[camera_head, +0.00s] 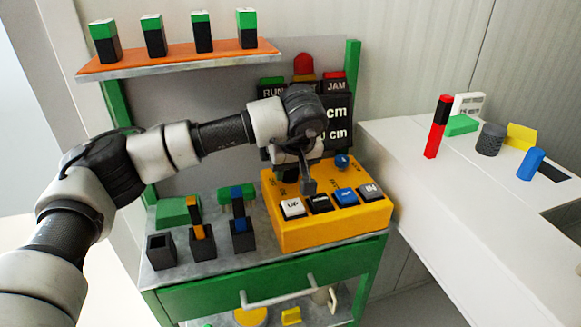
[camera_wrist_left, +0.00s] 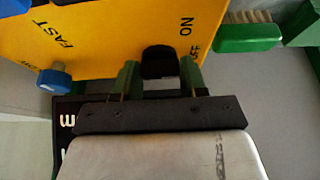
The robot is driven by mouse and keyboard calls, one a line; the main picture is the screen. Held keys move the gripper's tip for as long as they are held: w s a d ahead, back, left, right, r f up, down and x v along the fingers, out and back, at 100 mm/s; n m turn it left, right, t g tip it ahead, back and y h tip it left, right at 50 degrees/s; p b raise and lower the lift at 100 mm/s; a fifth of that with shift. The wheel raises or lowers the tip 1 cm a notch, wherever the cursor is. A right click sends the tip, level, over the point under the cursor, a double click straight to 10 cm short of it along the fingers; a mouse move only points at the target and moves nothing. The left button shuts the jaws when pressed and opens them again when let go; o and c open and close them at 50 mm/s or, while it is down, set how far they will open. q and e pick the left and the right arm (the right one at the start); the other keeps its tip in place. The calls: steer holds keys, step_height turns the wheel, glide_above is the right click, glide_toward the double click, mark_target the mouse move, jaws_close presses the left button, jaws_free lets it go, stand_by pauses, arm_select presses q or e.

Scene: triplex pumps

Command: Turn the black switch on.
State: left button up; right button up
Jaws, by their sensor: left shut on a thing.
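The yellow control box (camera_head: 300,235) stands on the metal top of the green cart. In the left wrist view its yellow face (camera_wrist_left: 110,35) carries a black switch (camera_wrist_left: 158,62), beside the lettering ON and OFF. My left gripper (camera_wrist_left: 159,78) has its two green fingers on either side of this switch and is shut on it. In the head view my left gripper (camera_head: 307,184) is over the back left part of the box and hides the switch. Whether the switch stands at ON or OFF, I cannot tell. My right gripper is not in view.
A blue knob (camera_head: 342,161) and a row of push buttons (camera_head: 319,203) are on the box. A display panel (camera_head: 338,120) stands behind it. An orange shelf (camera_head: 180,58) is above; small black holders (camera_head: 162,252) stand left. A white table (camera_head: 430,185) is right.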

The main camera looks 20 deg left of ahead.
arm_select(q)
steer(key=shift+n, duration=0.3)
steer(key=shift+n+g+y, duration=0.4)
steer(key=shift+n, duration=0.7)
steer(key=n, duration=0.2)
steer(key=shift+w+d+r+n+g+y+p, duration=0.1)
steer(key=shift+w+n+g+y+p, duration=0.05)
steer(key=shift+n+g+y+p, duration=0.15)
steer(key=n+g, duration=0.1)
steer(key=n, duration=0.1)
steer(key=shift+n+p, duration=0.3)
steer(key=shift+p, duration=0.05)
steer(key=shift+w+n+g+y+p, duration=0.15)
steer(key=shift+n+g+p, duration=0.15)
steer(key=shift+n, duration=0.55)
steer(key=shift+n+g+y+p, duration=0.2)
steer(key=shift+n+g, duration=0.2)
steer(key=shift+n, duration=0.75)
steer(key=o, duration=0.9)
